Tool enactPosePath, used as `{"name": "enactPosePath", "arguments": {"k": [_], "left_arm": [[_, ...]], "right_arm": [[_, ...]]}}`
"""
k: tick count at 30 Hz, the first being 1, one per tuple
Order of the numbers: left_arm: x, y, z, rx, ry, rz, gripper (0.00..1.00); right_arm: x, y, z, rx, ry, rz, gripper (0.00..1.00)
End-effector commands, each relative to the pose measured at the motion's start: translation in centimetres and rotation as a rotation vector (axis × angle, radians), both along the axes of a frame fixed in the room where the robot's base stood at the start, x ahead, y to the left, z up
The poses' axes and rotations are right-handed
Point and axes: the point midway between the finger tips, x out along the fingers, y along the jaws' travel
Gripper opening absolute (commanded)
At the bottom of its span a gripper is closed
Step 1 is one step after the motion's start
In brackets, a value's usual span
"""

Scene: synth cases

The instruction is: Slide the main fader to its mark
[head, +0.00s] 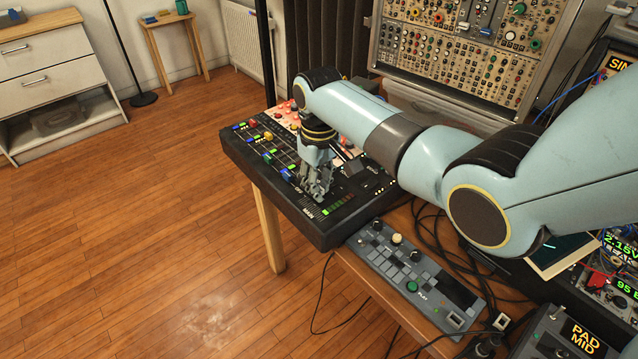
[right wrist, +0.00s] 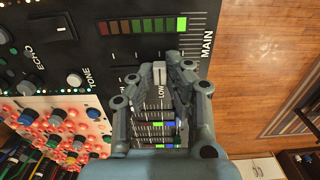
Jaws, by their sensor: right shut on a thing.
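The mixing console (head: 235,150) stands on the wooden table, its corner reaching past the table edge. My right gripper (head: 317,192) points down at the console's near end, by the MAIN label and the lit green meter. In the right wrist view, my right gripper's fingers (right wrist: 166,74) are closed around a pale cap (right wrist: 160,72), which appears to be the main fader. The fingers hide most of the cap and its slot. Tick marks (right wrist: 202,22) run beside the MAIN label; which tick is the mark I cannot tell. My left gripper is not in view.
A grey pad controller (head: 415,270) with knobs and cables lies close to the console's right. A modular synth case (head: 470,45) stands behind. Other coloured faders (head: 268,155) sit left of my gripper. The floor at left is clear.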

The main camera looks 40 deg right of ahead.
Motion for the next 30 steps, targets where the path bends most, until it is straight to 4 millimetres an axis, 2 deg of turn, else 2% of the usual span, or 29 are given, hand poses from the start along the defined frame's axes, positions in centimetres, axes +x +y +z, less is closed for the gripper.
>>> {"name": "enactPosePath", "arguments": {"k": [8,15,16,21,30], "left_arm": [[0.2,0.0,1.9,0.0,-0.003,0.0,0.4],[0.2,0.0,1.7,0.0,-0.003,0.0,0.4],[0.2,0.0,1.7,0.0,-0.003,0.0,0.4],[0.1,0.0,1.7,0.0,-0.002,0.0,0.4],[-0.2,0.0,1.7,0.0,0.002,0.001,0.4]], "right_arm": [[-0.2,2.9,0.3,0.002,0.0,0.001,0.0],[-0.2,3.0,0.0,0.003,-0.001,0.0,0.0],[-0.2,3.1,0.0,0.003,-0.001,0.0,0.14],[-0.2,3.0,0.0,0.003,-0.001,0.0,0.37],[-0.2,2.9,0.2,0.001,-0.001,0.0,0.37]]}}
